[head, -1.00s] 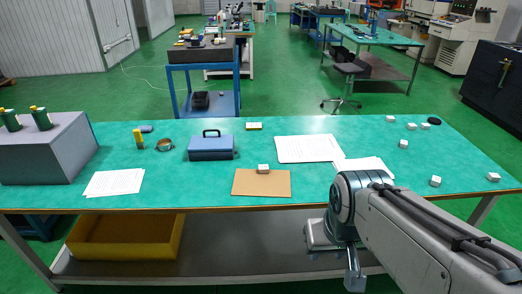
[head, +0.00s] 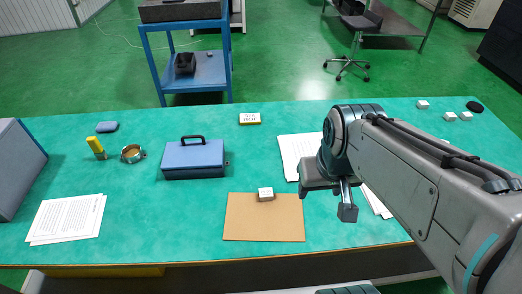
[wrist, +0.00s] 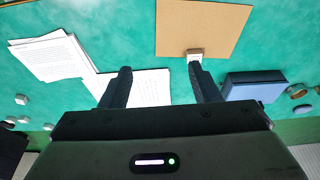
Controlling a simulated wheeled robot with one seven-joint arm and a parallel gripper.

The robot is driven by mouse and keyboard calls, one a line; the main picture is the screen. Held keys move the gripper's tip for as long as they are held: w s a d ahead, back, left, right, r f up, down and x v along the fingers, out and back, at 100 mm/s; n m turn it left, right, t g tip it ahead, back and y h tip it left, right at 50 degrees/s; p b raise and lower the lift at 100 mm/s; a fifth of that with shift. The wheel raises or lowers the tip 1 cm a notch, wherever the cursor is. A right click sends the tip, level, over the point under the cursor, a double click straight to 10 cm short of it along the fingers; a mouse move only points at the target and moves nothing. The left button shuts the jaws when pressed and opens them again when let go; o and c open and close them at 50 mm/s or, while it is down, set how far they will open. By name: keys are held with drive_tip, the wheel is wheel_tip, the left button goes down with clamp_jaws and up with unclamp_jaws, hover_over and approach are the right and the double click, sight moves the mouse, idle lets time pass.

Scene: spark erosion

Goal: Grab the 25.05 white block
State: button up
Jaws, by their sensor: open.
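A small white block (head: 265,194) sits at the back edge of a brown board on the green table. In the wrist view a white block (wrist: 194,54) shows at the board's edge, just beyond the right fingertip in the picture. No block's number is readable, so I cannot tell which is 25.05. My gripper (wrist: 160,70) is open with nothing between its fingers. In the head view my gripper (head: 327,198) is right of the board, apart from the block.
The brown board (head: 263,225) lies near the front edge. A blue case (head: 194,160) stands behind it to the left. Paper sheets (head: 298,150) lie partly behind my arm.

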drive_tip(key=w+a+f+n+g+y+b, duration=0.1)
drive_tip(key=w+a+f+n+b, duration=0.1)
drive_tip(key=w+f+n+b, duration=0.35)
drive_tip(key=n+g+y+b, duration=0.2)
drive_tip(key=n+b, duration=0.3)
drive_tip(key=n, duration=0.8)
approach(266, 192)
drive_tip(key=f, duration=0.2)
drive_tip(key=s+a+f, duration=0.1)
drive_tip(key=shift+b, duration=0.4)
drive_tip(key=shift+w+x, duration=0.25)
drive_tip(key=shift+x, duration=1.1)
drive_tip(key=shift+w+x, duration=0.25)
drive_tip(key=shift+x, duration=1.05)
drive_tip(key=shift+d, duration=0.15)
drive_tip(key=c, duration=1.2)
